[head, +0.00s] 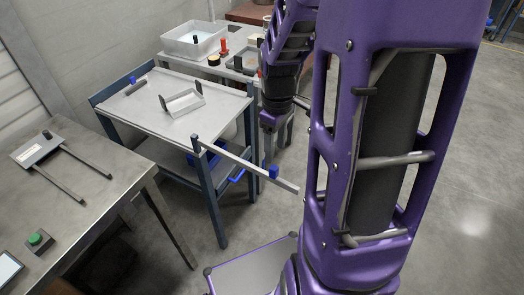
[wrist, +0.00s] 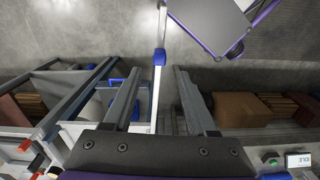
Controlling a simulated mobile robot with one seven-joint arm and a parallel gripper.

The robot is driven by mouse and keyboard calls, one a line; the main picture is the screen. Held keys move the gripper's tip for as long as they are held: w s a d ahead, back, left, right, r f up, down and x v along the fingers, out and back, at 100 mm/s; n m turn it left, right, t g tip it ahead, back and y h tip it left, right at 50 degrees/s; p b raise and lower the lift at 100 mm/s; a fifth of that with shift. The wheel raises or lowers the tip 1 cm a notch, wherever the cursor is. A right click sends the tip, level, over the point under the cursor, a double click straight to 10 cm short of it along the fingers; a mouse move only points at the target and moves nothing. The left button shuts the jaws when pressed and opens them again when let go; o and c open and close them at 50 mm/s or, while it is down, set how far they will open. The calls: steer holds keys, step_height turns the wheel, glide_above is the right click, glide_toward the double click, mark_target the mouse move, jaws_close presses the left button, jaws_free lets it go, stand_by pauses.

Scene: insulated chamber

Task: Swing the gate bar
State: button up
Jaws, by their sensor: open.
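The gate bar (head: 240,162) is a thin pale bar reaching out from a corner post (head: 198,150) of the blue-framed cart, toward my column. A blue block (head: 273,171) sits on it near its outer end. My gripper (head: 269,122) hangs in the head view above the bar, and its fingers are partly hidden there. In the wrist view my gripper (wrist: 158,72) is open and empty, with one finger on each side of the bar's line. The bar (wrist: 161,28) and its blue block (wrist: 159,57) show there, the block just beyond the fingertips.
A white bin (head: 194,40) stands behind. The floor at right is clear.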

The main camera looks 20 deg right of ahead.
mark_target(274, 167)
step_height(274, 167, down, 8)
steer(key=b, duration=0.6)
steer(key=shift+f, duration=0.25)
jaws_close()
stand_by(1.0)
